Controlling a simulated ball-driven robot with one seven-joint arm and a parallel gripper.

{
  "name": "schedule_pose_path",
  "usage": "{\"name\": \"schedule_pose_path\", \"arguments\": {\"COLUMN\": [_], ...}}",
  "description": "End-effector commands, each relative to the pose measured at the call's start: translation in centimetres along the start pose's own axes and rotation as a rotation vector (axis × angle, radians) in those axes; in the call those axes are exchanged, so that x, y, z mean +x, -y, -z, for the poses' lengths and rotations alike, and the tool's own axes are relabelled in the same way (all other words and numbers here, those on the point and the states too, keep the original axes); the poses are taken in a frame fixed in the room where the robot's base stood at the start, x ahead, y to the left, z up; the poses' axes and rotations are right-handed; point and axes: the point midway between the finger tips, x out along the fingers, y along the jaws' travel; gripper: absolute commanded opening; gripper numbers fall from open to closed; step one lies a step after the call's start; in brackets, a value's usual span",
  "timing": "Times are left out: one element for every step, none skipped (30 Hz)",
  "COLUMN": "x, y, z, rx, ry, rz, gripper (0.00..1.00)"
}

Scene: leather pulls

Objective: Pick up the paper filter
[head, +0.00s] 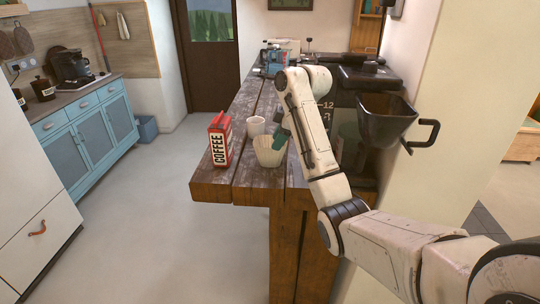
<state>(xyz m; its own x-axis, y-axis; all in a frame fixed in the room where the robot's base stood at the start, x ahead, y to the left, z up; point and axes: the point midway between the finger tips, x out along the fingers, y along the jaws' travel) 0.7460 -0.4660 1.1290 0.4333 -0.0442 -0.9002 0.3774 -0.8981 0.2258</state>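The paper filter (268,155), a cream, flared cup shape, stands on the wooden counter (222,187) near its front edge. My gripper (279,141) is at the filter's upper right rim, with a dark green part showing there. My arm comes in from the lower right and hides part of the gripper. I cannot tell whether the fingers are open or shut, or whether they touch the filter.
A red and white coffee bag (220,140) stands left of the filter, and a white cup (255,126) just behind it. A dark filter holder with a handle (388,118) is at the right. Another machine (275,58) stands at the counter's far end. Floor at left is clear.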

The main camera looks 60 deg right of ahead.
Motion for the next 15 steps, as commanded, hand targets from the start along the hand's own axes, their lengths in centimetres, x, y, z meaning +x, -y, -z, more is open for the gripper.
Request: {"name": "schedule_pose_path", "arguments": {"x": [1.2,1.4,1.9,2.2,2.5,2.9,3.1,3.2,3.4,3.6,3.9,4.3,4.7,5.1,5.7], "y": [0.2,0.1,0.1,0.1,0.1,0.0,0.1,0.1,0.1,0.1,0.1,0.1,0.1,0.1,0.1], "z": [0.0,0.0,0.0,0.0,0.0,0.0,0.0,0.0,0.1,0.1,0.1,0.0,0.1,0.1,0.1], "rx": [0.0,0.001,0.001,0.001,0.001,0.001,0.0,0.0,0.0,0.0,0.001,0.002,0.002,0.002,0.002], "ry": [0.001,0.002,0.001,0.002,0.001,0.001,0.001,0.001,0.001,0.001,0.001,0.002,0.001,0.002,0.002], "rz": [0.003,0.004,0.002,0.002,0.002,0.001,0.0,0.0,0.0,0.0,0.001,0.003,0.003,0.004,0.003], "gripper": [0.33,0.33,0.33,0.33,0.33,0.33,0.33,0.33,0.33,0.33,0.33,0.33,0.33,0.33,0.33]}}
